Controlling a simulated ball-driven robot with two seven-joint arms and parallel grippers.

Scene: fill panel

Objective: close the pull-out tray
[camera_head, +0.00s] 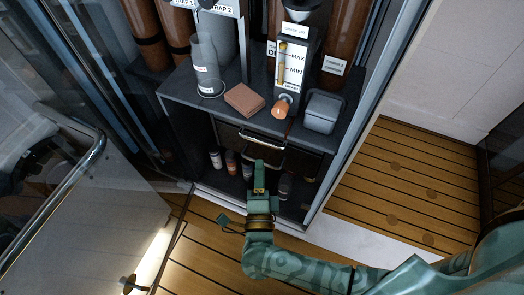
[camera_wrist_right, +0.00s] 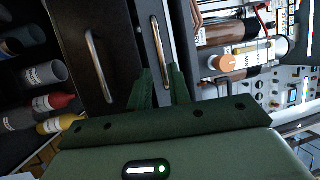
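Two dark fronts with bar handles sit one above the other under the cabinet's grey worktop. The upper handle (camera_head: 262,138) and lower handle (camera_head: 262,161) show in the head view. In the wrist view the upper handle (camera_wrist_right: 156,42) is right of the larger-looking lower handle (camera_wrist_right: 99,66). I cannot tell which front is the pull-out tray or how far it stands out. My right gripper (camera_head: 259,172) is in front of the fronts, near the lower handle. In the wrist view its fingers (camera_wrist_right: 162,84) are apart, with nothing seen held between them. My left gripper is not in view.
The worktop (camera_head: 190,95) above holds a brown block (camera_head: 244,99), a grey container (camera_head: 322,111) and a clear cylinder (camera_head: 206,62). Several bottles (camera_head: 231,162) stand below the fronts. A glass door with a rail (camera_head: 60,195) is at left. Plank floor (camera_head: 400,180) is clear at right.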

